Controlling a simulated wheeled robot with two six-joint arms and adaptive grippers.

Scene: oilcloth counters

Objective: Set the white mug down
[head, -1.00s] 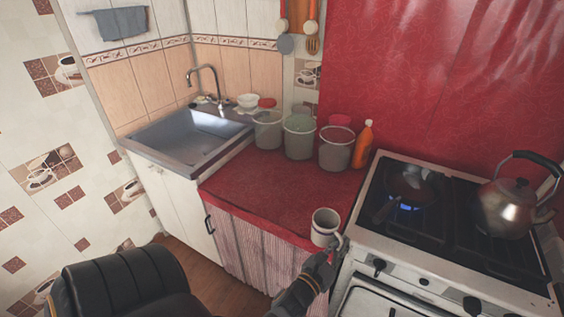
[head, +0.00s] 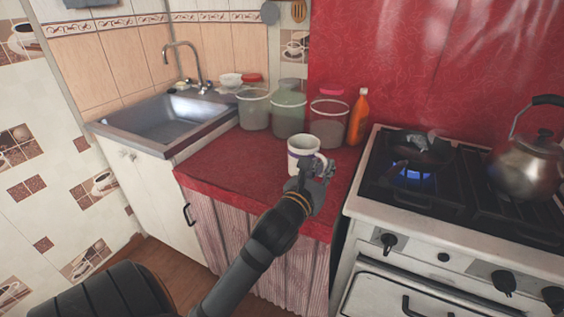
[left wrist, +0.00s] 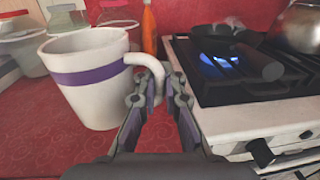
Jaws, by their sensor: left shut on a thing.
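The white mug (head: 302,152) with a purple band is upright over the red oilcloth counter (head: 225,165), in front of the jars. In the left wrist view the mug (left wrist: 90,95) stands at the left, its handle reaching right into the jaws. My left gripper (head: 313,178) is shut on the handle; its fingers also show in the left wrist view (left wrist: 158,98). The mug's base looks close to or on the cloth; I cannot tell if it touches. My right gripper is not in view.
Several lidded jars and an orange bottle (head: 359,118) stand behind the mug. The stove (head: 400,213) on the right has a lit blue burner under a pan (head: 420,150), and a kettle (head: 525,165). A sink (head: 165,125) is at the left. The counter left of the mug is clear.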

